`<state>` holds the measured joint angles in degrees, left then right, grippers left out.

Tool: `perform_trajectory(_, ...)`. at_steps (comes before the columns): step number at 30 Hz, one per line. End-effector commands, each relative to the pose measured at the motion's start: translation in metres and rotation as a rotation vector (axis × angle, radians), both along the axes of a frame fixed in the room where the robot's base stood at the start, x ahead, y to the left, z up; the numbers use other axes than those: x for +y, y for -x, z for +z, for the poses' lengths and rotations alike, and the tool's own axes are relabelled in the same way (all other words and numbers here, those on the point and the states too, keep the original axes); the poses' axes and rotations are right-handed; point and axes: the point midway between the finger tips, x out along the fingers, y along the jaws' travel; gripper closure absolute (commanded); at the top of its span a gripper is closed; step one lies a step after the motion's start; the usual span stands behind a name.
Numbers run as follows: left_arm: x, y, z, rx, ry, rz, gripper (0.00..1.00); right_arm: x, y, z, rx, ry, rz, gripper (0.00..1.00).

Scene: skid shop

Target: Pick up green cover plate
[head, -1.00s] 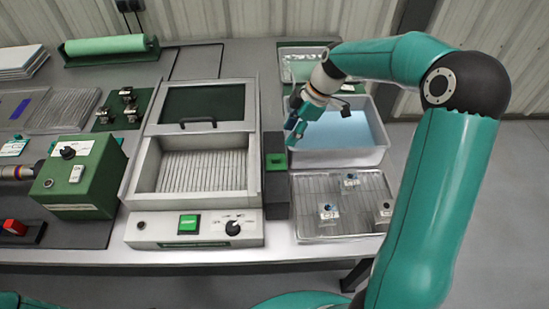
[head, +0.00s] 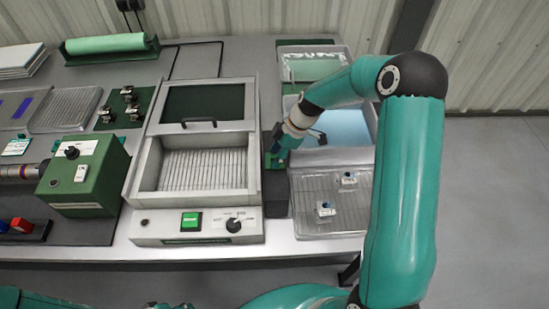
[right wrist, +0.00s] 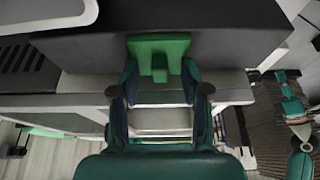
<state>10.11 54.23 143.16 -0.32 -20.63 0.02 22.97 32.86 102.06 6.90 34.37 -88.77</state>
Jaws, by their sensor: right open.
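The green cover plate (right wrist: 158,57) is a small green piece with a raised middle rib, on the side of a dark block. It lies ahead of and between the fingers of my right gripper (right wrist: 158,86) in the right wrist view. In the head view my right gripper (head: 275,158) is over the dark block and mostly hides the green piece. The right gripper is open with nothing held. Whether it touches the plate cannot be told. Parts of my left arm show at the bottom left of the head view; its jaw state does not show clearly.
Left of the dark block (head: 277,203) stands a grey machine (head: 140,185) with a ribbed bed and a raised dark lid. To the right are a blue-lined tray (head: 350,128) and a wire-mesh tray (head: 300,222) with small parts. A green box (head: 95,180) stands further left.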

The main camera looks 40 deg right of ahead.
Motion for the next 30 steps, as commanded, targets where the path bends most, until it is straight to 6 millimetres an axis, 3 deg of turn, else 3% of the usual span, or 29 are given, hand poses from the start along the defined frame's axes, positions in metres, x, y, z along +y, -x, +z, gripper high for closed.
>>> perform_trajectory(3, 0.0, 0.0, 0.0, 0.0, 0.0, 0.0, 0.6, 0.0, 0.0, 0.0, 0.0, 0.0, 0.0, 0.54)
perform_trajectory(11, 0.0, 0.0, 0.0, 0.0, 0.0, 0.0, 0.6, 0.0, 0.0, 0.0, 0.0, 0.0, -0.001, 0.97)
perform_trajectory(23, 0.0, 0.0, -0.001, 0.0, 0.0, 0.0, 0.6, 0.0, 0.0, 0.001, 0.001, 0.0, 0.0, 0.99)
perform_trajectory(30, 0.0, 0.0, -0.004, 0.0, 0.0, 0.0, 0.6, 0.0, -0.001, 0.016, -0.003, 0.001, 0.0, 0.99)
